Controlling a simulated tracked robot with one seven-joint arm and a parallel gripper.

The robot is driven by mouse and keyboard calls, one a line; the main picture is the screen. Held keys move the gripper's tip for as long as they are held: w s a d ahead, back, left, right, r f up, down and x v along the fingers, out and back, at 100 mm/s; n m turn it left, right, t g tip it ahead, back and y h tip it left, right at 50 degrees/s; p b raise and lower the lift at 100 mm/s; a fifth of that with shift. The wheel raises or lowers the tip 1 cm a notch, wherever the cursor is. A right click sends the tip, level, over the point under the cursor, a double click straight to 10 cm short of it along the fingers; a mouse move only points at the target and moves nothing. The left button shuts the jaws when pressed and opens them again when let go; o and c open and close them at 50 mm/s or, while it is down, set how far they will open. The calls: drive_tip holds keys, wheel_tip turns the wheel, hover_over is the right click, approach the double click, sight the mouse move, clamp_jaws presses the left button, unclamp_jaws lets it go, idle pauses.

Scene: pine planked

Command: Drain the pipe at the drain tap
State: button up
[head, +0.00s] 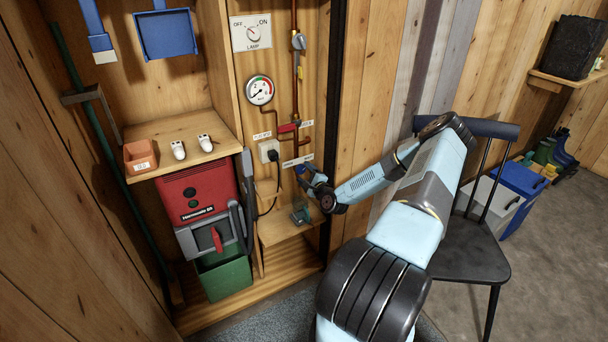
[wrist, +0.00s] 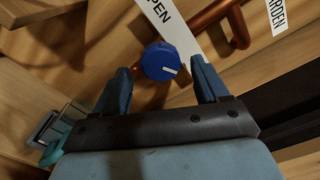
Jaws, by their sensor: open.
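The drain tap is a round blue knob (wrist: 160,62) with a white mark on its face, in the wrist view. My gripper (wrist: 161,68) is open, one finger on each side of the knob. In the head view my gripper (head: 308,178) is at the lower end of the copper pipe (head: 295,85), largely hiding the tap. A greenish container (head: 299,214) stands below on a low shelf.
A red-handled valve (head: 288,128), a grey valve (head: 298,41) and a pressure gauge (head: 260,91) sit higher on the pipework. A socket with a black plug (head: 269,152) is left of the pipe. A dark chair (head: 465,250) stands close to my arm. A red machine (head: 197,190) is left.

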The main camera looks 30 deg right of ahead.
drive_tip(key=s, duration=1.2)
drive_tip(key=shift+s+d, duration=0.25)
drive_tip(key=shift+s, duration=0.05)
drive_tip(key=s+a+r+n+g+h, duration=0.15)
drive_tip(key=a+r+n+g, duration=0.35)
drive_tip(key=r, duration=0.6)
drive_tip(key=s+a+r+n+g, duration=0.25)
drive_tip(key=r+n, duration=0.45)
drive_tip(key=r, duration=0.4)
drive_tip(key=s+a+r+n+g+h, duration=0.1)
drive_tip(key=a+r+n+g, duration=0.4)
drive_tip(key=r, duration=0.6)
drive_tip(key=s+a+r+n, duration=0.2)
drive_tip(key=s+a+r, duration=0.2)
drive_tip(key=s, duration=0.4)
drive_tip(key=s+a+r+n+y, duration=0.1)
drive_tip(key=s+a+r, duration=0.3)
drive_tip(key=s, duration=0.5)
drive_tip(key=s+a+r+n+y, duration=0.1)
drive_tip(key=s+a+r+n, duration=0.2)
drive_tip(key=s+a+r, duration=0.2)
drive_tip(key=s+r, duration=0.2)
drive_tip(key=s, duration=0.2)
